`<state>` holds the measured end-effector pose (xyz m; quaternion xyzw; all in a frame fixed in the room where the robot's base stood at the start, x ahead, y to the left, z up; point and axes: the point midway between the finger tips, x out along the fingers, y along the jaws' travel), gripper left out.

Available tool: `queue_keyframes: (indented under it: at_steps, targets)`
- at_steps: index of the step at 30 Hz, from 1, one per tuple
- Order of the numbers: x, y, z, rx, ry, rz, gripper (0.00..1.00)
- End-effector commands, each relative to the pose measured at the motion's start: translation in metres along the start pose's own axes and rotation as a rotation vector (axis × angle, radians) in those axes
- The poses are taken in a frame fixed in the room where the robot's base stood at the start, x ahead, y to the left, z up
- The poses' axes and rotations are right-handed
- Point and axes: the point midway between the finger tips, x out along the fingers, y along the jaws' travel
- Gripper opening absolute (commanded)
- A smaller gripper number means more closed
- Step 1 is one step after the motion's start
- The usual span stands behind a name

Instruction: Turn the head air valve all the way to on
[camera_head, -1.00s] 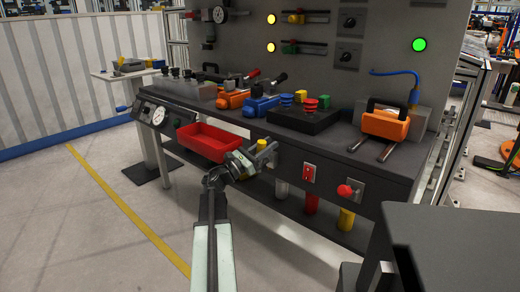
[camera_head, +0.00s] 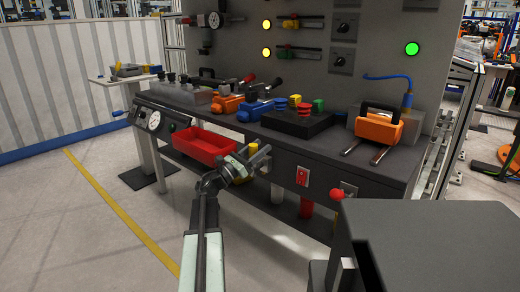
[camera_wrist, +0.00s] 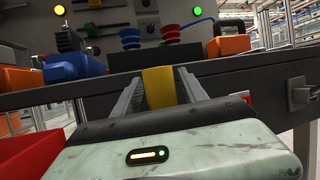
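A yellow handle (camera_head: 252,147) sits at the front edge of the workbench, just right of the red tray. No label on it is readable, so I cannot tell that it is the head air valve. In the wrist view the yellow handle (camera_wrist: 159,88) stands upright between the two grey fingers of my gripper (camera_wrist: 160,84). The fingers are apart, one on each side of it; whether they touch it is unclear. In the head view my gripper (camera_head: 254,158) partly covers the handle's base.
The red tray (camera_head: 204,148) is close on the left. A red switch plate (camera_head: 302,176) and a red knob (camera_head: 337,193) are on the bench front to the right. Blue (camera_head: 255,111) and orange (camera_head: 228,103) tools lie on the bench top.

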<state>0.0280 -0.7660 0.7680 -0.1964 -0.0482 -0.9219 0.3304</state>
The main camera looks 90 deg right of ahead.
Motion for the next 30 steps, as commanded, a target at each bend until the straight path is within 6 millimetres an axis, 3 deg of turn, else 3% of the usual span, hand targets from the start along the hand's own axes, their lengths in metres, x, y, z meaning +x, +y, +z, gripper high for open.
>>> queue_keyframes:
  at_steps: [8, 15, 19, 30]
  targets:
    - [-0.007, -0.002, -0.003, 0.002, 0.002, -0.002, 0.50]
    - [-0.054, -0.003, -0.005, 0.002, 0.001, -0.001, 0.50]
    - [-0.071, -0.002, -0.004, 0.001, 0.001, -0.002, 0.50]
    - [-0.076, -0.002, -0.001, 0.000, 0.001, -0.003, 0.50]
